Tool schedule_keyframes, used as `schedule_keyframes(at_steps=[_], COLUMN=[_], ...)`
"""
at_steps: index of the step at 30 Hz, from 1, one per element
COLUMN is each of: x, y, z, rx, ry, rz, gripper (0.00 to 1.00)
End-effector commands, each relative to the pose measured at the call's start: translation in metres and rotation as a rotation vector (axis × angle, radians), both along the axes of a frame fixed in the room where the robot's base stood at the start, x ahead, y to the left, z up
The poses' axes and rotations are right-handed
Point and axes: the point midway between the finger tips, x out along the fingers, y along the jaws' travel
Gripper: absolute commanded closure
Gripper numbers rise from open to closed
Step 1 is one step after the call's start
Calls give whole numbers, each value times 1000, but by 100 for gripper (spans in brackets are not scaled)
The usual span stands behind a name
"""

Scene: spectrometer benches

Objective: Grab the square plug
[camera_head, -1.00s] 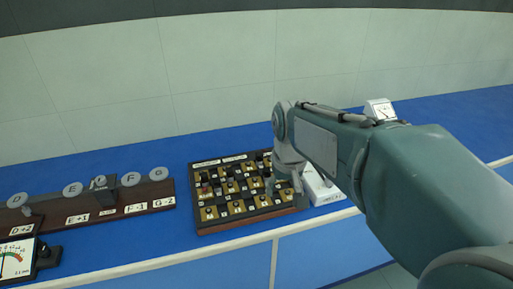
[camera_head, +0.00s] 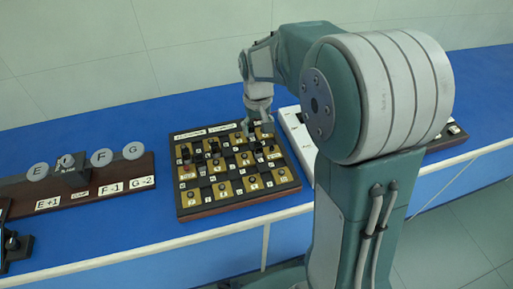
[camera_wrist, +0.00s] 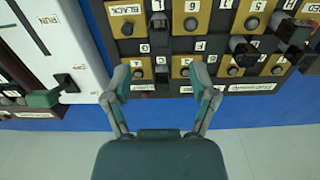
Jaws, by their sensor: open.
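The dark plug board (camera_head: 181,205) has brass plates with round black knobs and several dark plugs. One black, block-shaped plug (camera_wrist: 243,52) shows in the wrist view, right of my gripper; another (camera_wrist: 297,30) is further right. A smaller dark plug (camera_wrist: 158,20) is above the space between my fingers. I cannot tell which is the square plug. My gripper (camera_wrist: 160,76) is open, with nothing between its fingertips, which lie at the board's edge in the wrist view. In the head view my gripper (camera_head: 257,128) is over the board's far right part.
A white instrument (camera_head: 298,135) stands close right of the board; it also shows in the wrist view (camera_wrist: 75,40). A wooden rack (camera_head: 125,180) with lettered discs stands to the left. The blue bench (camera_head: 120,120) is clear behind them, before the wall.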

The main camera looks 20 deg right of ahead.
Motion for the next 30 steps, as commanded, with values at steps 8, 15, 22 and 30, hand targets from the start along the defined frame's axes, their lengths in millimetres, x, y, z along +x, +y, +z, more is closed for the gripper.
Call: schedule_keyframes(at_steps=[8, 15, 22, 30], x=[-3, -5, -5, -5], y=[-1, 4, 4, 3], z=[-27, -61, -65, -65], rx=[3, 1, 1, 2], ry=[2, 3, -2, -1], rz=[-1, -2, -2, -2], gripper=[26, 26, 26, 100])
